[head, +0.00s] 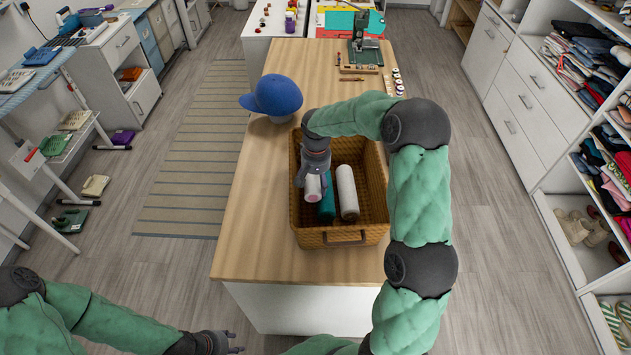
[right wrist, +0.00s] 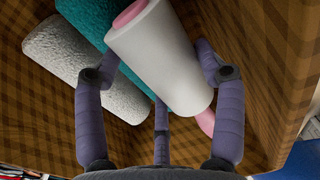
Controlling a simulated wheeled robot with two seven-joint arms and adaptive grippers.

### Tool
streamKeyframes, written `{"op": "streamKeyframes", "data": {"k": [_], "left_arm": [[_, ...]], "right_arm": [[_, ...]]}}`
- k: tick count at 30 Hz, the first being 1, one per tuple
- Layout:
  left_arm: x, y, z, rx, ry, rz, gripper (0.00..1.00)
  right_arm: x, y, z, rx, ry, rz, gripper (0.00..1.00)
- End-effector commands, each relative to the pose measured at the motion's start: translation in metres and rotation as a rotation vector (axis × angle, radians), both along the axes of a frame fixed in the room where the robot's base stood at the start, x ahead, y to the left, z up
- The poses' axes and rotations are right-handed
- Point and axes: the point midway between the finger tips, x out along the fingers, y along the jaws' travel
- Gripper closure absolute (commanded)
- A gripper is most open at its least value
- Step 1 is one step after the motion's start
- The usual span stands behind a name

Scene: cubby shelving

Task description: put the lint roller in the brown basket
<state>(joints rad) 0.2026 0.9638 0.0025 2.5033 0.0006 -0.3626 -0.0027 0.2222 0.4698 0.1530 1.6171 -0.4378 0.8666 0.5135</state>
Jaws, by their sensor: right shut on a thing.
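The lint roller (head: 312,190), a white roll with pink ends, is in my right gripper (head: 314,177). In the right wrist view the roller (right wrist: 160,55) lies between the purple-grey fingers of the right gripper (right wrist: 155,75), which is shut on it. The brown basket (head: 343,237) is a woven box on the wooden table. The gripper and roller are within the basket's opening, toward its left side. Whether the roller touches the basket floor cannot be told. My left gripper (head: 235,342) is empty and open at the bottom of the head view, away from the table.
A teal roll (head: 327,207) and a white roll (head: 347,190) lie in the basket beside the lint roller. A blue cap (head: 273,96) sits at the table's left edge. A sewing machine (head: 364,48) stands farther back. The table (head: 250,235) left of the basket is bare.

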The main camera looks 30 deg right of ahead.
Motion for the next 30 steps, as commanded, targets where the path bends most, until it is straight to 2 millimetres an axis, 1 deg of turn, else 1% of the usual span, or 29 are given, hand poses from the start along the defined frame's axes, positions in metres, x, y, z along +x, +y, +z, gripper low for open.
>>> {"op": "streamKeyframes", "data": {"k": [19, 20, 21, 30], "left_arm": [[0.000, 0.000, -0.008, 0.000, 0.000, 0.000, 0.60], [0.000, 0.000, -0.007, 0.000, 0.000, 0.000, 0.60], [0.000, 0.000, -0.007, 0.000, 0.000, 0.000, 0.60], [0.000, 0.000, -0.007, 0.000, 0.000, 0.000, 0.60]], "right_arm": [[0.000, 0.000, -0.012, 0.000, 0.001, 0.000, 0.66], [-0.001, 0.000, -0.013, 0.001, 0.002, 0.000, 0.27], [-0.001, 0.001, -0.013, 0.001, 0.003, 0.000, 0.20], [-0.002, 0.001, -0.014, 0.002, 0.006, 0.001, 0.20]]}}
